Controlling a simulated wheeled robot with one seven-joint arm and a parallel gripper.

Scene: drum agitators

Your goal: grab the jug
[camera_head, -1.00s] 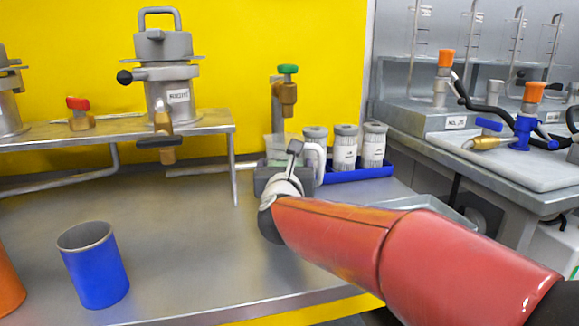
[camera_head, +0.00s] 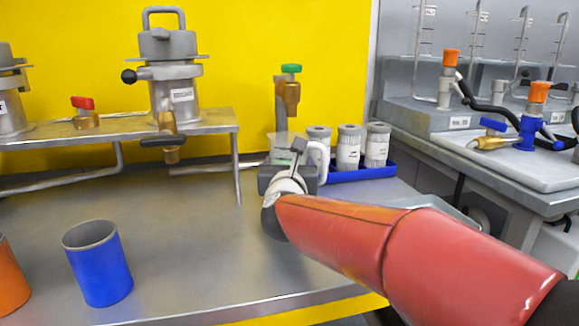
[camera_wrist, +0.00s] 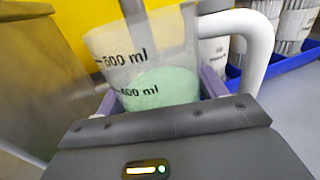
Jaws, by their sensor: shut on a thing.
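The jug (camera_wrist: 140,55) is a clear measuring jug with volume marks, a white handle (camera_wrist: 258,45) and pale green contents. In the wrist view it stands between the two fingers of my gripper (camera_wrist: 160,92), which are shut on its sides. In the head view the jug's handle (camera_head: 319,158) shows just beyond my gripper (camera_head: 290,160); most of the jug is hidden behind the gripper and wrist. A tap with a green handle (camera_head: 289,88) is above the jug.
A blue tray (camera_head: 362,172) with several white-labelled containers stands just right of the jug. A blue cup (camera_head: 98,265) and an orange cup (camera_head: 12,280) stand at the front left. A raised metal shelf (camera_head: 205,126) carries a steel vessel (camera_head: 172,85). The middle of the table is clear.

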